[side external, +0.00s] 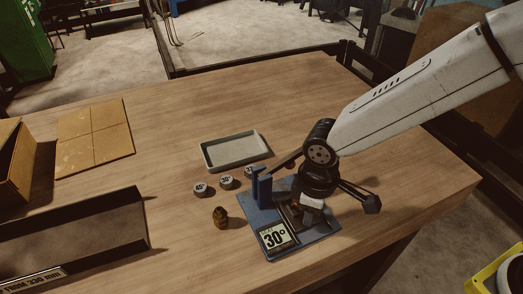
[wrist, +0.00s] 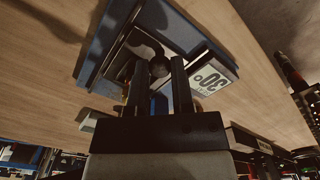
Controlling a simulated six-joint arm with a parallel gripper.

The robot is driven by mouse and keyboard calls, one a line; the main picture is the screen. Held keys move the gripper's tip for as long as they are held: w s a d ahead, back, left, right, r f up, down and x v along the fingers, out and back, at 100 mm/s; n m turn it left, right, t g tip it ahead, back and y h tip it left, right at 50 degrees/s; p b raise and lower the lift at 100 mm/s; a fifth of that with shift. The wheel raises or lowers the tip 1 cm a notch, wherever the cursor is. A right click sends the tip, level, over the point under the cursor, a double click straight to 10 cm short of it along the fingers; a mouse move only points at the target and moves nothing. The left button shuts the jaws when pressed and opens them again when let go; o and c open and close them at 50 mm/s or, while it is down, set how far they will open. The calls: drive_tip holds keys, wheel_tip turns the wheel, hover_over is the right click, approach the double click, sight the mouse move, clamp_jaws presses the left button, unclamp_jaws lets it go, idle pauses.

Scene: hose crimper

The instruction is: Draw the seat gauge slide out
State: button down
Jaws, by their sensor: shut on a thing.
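The blue crimper fixture (side external: 264,222) stands near the table's front right, with an upright blue post and a "30°" label plate (side external: 277,237). The label also shows in the wrist view (wrist: 210,81). My gripper (side external: 310,197) is low over the right part of the fixture. In the wrist view its two dark fingers (wrist: 167,70) reach into the fixture and are shut on a small dark part, seemingly the seat gauge slide's grip. The fingers hide most of this part, and how far the slide sits in its guide cannot be told.
Several round angle-marked pieces (side external: 227,182) lie left of the fixture, near a grey tray (side external: 213,168). A small brownish fitting (side external: 219,217) stands in front of them. A long dark trough (side external: 75,240) and a cardboard sheet (side external: 95,152) lie left. The table between is clear.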

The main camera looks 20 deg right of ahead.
drive_tip(key=shift+s, duration=1.55)
drive_tip(key=shift+c, duration=2.4)
unclamp_jaws()
drive_tip(key=shift+r, duration=0.25)
drive_tip(key=shift+r, duration=0.3)
wheel_tip(320, 180, up, 7)
drive_tip(key=shift+f, duration=0.2)
drive_tip(key=shift+d, duration=0.1)
